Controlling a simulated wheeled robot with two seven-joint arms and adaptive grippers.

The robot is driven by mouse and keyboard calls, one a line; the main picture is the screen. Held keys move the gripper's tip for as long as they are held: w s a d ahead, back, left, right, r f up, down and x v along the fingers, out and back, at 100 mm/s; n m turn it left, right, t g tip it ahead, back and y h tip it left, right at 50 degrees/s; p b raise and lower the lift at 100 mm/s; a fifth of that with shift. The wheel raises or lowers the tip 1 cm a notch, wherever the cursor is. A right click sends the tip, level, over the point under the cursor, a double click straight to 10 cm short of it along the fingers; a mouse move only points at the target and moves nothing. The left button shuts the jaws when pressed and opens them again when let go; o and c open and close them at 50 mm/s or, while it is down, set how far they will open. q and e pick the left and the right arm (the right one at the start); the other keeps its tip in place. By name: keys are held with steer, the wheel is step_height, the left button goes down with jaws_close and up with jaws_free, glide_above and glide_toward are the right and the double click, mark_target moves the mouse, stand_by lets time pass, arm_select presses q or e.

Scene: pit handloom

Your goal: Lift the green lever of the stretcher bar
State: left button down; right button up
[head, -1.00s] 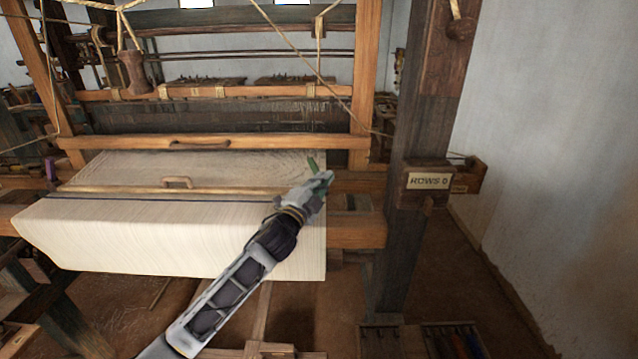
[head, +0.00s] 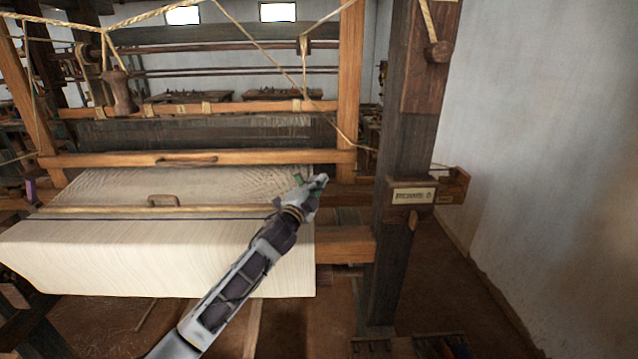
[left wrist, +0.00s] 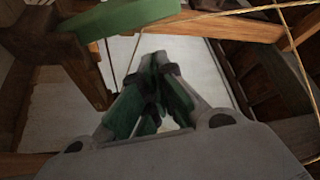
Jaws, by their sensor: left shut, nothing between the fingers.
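The stretcher bar (head: 110,210) is a pale wooden bar lying across the cream cloth (head: 150,256). The green lever (head: 299,179) shows as a small green piece near the cloth's right edge, partly hidden by my left gripper. My left gripper (head: 320,182) is just right of the lever in the head view, shut and empty. In the left wrist view a green bar, seemingly the lever (left wrist: 120,18), crosses the upper left, apart from the shut fingers (left wrist: 155,85). I cannot tell whether any part of the gripper touches it. My right gripper is not in view.
A wooden beam (head: 110,160) with a handle spans the loom behind the cloth. A dark post (head: 398,150) with a small sign stands to the right. Cords (head: 265,62) hang above. Open floor lies between the post and the white wall (head: 540,150).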

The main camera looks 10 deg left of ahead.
arm_select(q)
steer(key=shift+a+f, duration=0.3)
steer(key=shift+a, duration=0.35)
steer(key=shift+a+f, duration=0.25)
steer(key=shift+a, duration=0.4)
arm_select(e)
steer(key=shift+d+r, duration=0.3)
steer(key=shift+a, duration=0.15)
arm_select(q)
steer(key=n+b, duration=0.1)
steer(key=b, duration=0.1)
steer(key=a+n+t+b, duration=0.1)
steer(key=n, duration=0.1)
steer(key=shift+s+a+f+y+b, duration=0.1)
steer(key=shift+s+a+y+b, duration=0.1)
steer(key=shift+y+b, duration=0.2)
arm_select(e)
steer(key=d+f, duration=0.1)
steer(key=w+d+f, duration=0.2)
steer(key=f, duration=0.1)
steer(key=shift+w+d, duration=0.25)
